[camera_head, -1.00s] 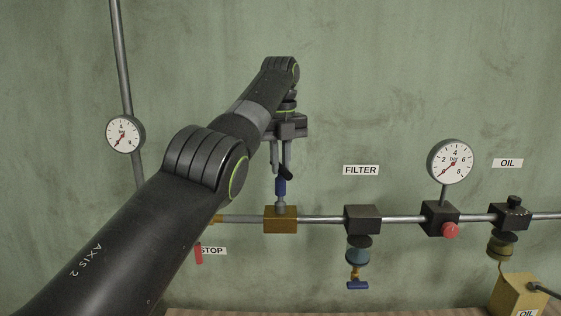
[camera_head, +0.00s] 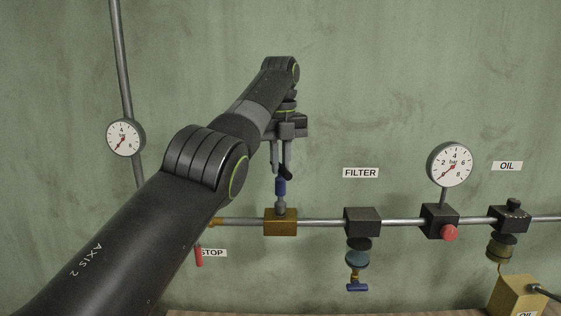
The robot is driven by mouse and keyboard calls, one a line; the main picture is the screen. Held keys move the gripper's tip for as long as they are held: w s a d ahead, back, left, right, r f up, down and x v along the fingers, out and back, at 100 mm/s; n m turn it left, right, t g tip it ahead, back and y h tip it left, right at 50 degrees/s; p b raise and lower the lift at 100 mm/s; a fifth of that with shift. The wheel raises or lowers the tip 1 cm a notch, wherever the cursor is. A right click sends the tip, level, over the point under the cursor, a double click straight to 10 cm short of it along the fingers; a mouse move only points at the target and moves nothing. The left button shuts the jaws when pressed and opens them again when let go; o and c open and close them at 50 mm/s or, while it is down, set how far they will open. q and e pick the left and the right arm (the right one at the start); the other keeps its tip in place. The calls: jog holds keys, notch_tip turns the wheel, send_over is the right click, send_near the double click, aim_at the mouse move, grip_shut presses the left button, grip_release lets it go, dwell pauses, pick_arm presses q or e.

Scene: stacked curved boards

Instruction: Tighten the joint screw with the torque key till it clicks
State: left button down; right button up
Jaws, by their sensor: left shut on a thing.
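My left gripper (camera_head: 281,168) comes down from above and is shut on the torque key (camera_head: 280,187), which has a blue body and a dark upper part. The key stands upright, its grey lower end on top of the brass-coloured joint block (camera_head: 280,224) in the pipe. The joint screw is hidden under the key's end, so I cannot see how it is seated. My right gripper is not in view.
The horizontal pipe (camera_head: 325,222) runs right to a filter (camera_head: 357,252), a block with a red knob (camera_head: 449,233), a gauge (camera_head: 451,164) and an oil unit (camera_head: 500,246). Another gauge (camera_head: 125,138) is at left. A red handle (camera_head: 199,256) hangs beside my arm.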

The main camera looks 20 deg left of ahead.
pick_arm(q)
jog(key=shift+r+p, duration=1.1)
jog(key=shift+r, duration=0.1)
dwell(1.6)
notch_tip(320, 180, up, 5)
jog(key=p, duration=0.5)
jog(key=shift+f, duration=0.1)
dwell(0.6)
